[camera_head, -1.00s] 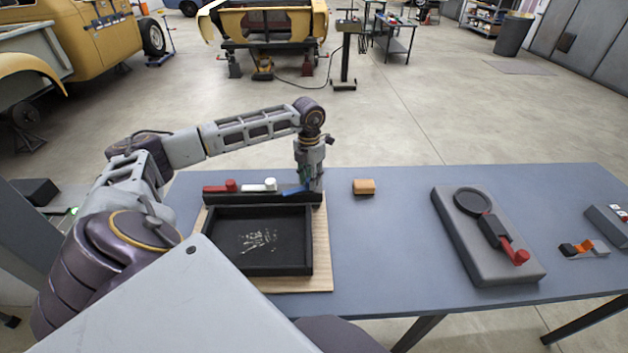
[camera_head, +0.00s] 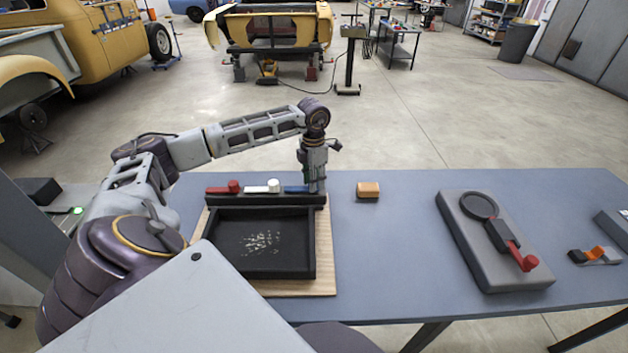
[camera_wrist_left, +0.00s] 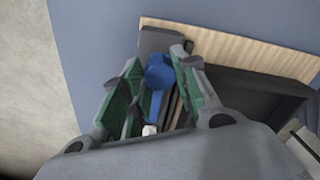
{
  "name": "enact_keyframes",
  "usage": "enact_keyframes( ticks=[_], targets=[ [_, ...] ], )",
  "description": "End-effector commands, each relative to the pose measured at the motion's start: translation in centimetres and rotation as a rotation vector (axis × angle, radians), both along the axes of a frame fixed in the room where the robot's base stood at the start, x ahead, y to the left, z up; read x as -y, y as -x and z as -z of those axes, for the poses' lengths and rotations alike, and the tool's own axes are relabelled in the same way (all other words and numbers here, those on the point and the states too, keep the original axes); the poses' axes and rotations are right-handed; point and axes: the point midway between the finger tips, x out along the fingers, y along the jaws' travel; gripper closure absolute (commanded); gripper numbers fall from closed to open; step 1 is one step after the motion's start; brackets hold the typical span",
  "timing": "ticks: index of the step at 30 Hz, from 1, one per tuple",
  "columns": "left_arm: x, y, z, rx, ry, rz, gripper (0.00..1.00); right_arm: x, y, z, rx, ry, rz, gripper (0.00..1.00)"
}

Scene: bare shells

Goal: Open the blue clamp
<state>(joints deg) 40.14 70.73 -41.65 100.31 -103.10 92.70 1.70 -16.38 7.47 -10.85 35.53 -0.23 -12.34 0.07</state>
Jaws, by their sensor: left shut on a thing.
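The blue clamp (camera_head: 296,189) is at the right end of a black bar, in a row with a red clamp (camera_head: 225,188) and a white clamp (camera_head: 262,187). Its lever looks level in the head view, and my gripper hides its right end. My left gripper (camera_head: 317,187) points down over that end, shut on it. In the left wrist view the round blue knob of the blue clamp (camera_wrist_left: 160,72) sits between the green-padded fingers of my left gripper (camera_wrist_left: 157,62). My right gripper is not in view.
A black tray (camera_head: 312,245) on a wooden board (camera_head: 327,250) lies in front of the bar. An orange-brown block (camera_head: 368,190) is to the right. A grey fixture with a red-tipped lever (camera_head: 490,245) stands further right. The table between them is clear.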

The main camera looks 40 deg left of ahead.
Motion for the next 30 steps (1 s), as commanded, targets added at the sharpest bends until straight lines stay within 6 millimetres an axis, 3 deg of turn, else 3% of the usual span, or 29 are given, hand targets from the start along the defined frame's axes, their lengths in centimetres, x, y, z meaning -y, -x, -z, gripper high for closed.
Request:
enact_keyframes(
  ticks=[3, 4, 9, 16, 22, 30],
  targets=[
    [-0.1, -0.1, -0.2, 0.005, -0.001, 0.001, 1.00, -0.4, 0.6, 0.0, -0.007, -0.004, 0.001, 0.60],
    [-0.1, -0.1, -0.2, 0.005, -0.001, 0.000, 0.69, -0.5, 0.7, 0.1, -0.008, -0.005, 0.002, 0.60],
    [0.0, -0.1, -0.1, 0.004, -0.001, 0.000, 0.47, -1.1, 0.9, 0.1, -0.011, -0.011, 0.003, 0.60],
    [0.0, 0.0, -0.1, 0.001, -0.001, -0.001, 0.47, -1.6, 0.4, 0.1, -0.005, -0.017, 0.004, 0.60],
    [0.0, 0.0, -0.3, 0.002, 0.000, -0.001, 0.47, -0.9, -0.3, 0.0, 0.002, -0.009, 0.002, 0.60],
    [-0.1, -0.1, -2.4, 0.003, -0.001, -0.001, 0.47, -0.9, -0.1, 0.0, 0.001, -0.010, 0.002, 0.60]
  ],
)
